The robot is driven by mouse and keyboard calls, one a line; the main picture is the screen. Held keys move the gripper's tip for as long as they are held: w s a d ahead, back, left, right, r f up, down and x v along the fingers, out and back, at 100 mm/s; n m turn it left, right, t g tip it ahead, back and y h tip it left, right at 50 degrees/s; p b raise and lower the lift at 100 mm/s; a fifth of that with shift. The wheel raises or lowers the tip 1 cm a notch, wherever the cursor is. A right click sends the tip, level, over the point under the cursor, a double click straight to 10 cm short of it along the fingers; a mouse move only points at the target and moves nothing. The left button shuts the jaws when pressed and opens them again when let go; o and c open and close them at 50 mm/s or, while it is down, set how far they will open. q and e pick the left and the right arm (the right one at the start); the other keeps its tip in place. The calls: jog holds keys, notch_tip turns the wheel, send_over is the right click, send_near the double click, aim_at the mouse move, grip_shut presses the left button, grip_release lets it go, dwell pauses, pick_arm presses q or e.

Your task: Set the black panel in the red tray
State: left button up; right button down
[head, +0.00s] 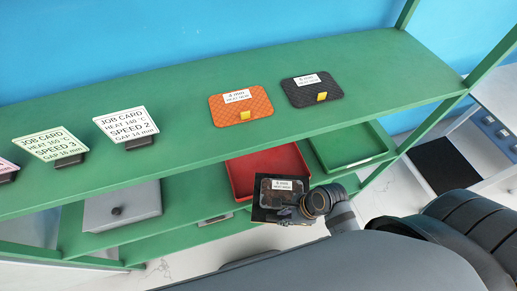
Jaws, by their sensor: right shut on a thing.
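A dark panel (265,211) with a white label and a brownish face is held by my right gripper (288,213), which is shut on its near side. The panel is in front of the red tray (245,178) on the lower shelf and overlaps its near right part in the picture, hiding that part. I cannot tell whether it touches the tray. A black panel (322,85) with a white label and a yellow tab lies on the upper shelf. My left gripper is not in view.
An orange panel (228,111) lies left of the black panel on the green upper shelf (180,117). Job cards (126,124) stand at left. Below are a grey box (140,204) and a green tray (345,147). The upper shelf overhangs the trays.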

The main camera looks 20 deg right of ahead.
jog(key=shift+s+r, duration=0.1)
jog(key=shift+r, duration=0.05)
jog(key=shift+w+r, duration=0.1)
jog(key=shift+w, duration=0.2)
jog(key=w, duration=0.5)
jog(key=w+p, duration=0.1)
jog(key=w, duration=1.1)
jog(key=shift+w+a+p, duration=0.2)
jog(key=shift+a+p, duration=0.1)
jog(key=shift+p, duration=0.05)
jog(key=shift+w+f, duration=0.2)
jog(key=shift+f, duration=0.9)
jog(key=shift+w+f, duration=0.25)
jog(key=shift+f, duration=0.8)
jog(key=shift+w+f, duration=0.2)
jog(key=shift+f, duration=0.9)
jog(key=shift+w+f, duration=0.2)
jog(key=shift+f, duration=0.15)
jog(key=c, duration=1.3)
grip_release()
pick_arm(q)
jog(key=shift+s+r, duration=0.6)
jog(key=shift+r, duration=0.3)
